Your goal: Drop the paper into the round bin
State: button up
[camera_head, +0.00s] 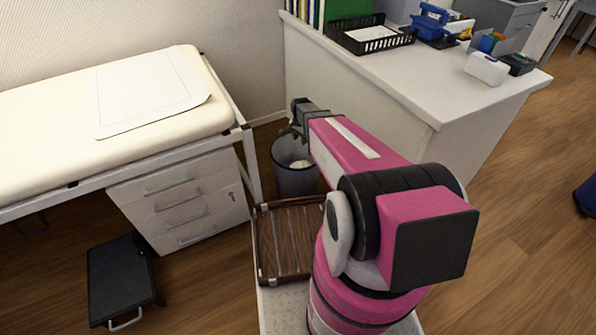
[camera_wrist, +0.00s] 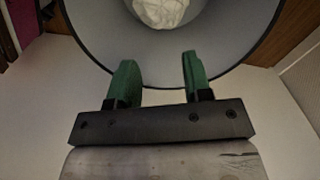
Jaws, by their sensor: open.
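The round bin (camera_head: 296,181) is a grey, open-topped container on the floor between the cream couch and the white counter. In the wrist view its wide rim and pale inner wall (camera_wrist: 225,45) fill the upper part. The paper (camera_wrist: 161,12) is a crumpled white ball lying inside the bin, cut by the top edge of the wrist view; a bit of it shows in the head view (camera_head: 300,164). My gripper (camera_wrist: 156,70) is open and empty, its two green fingers apart over the near rim of the bin. In the head view my arm partly hides the bin.
A cream couch (camera_head: 40,120) with a white sheet (camera_head: 150,92) stands left, above white drawers (camera_head: 185,208). A black step (camera_head: 120,278) lies on the floor. The counter (camera_head: 440,85) at right bears a black tray (camera_head: 372,42) and several items. A brown slatted tray (camera_head: 285,240) is near my arm.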

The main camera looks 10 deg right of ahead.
jog(key=shift+r, duration=2.55)
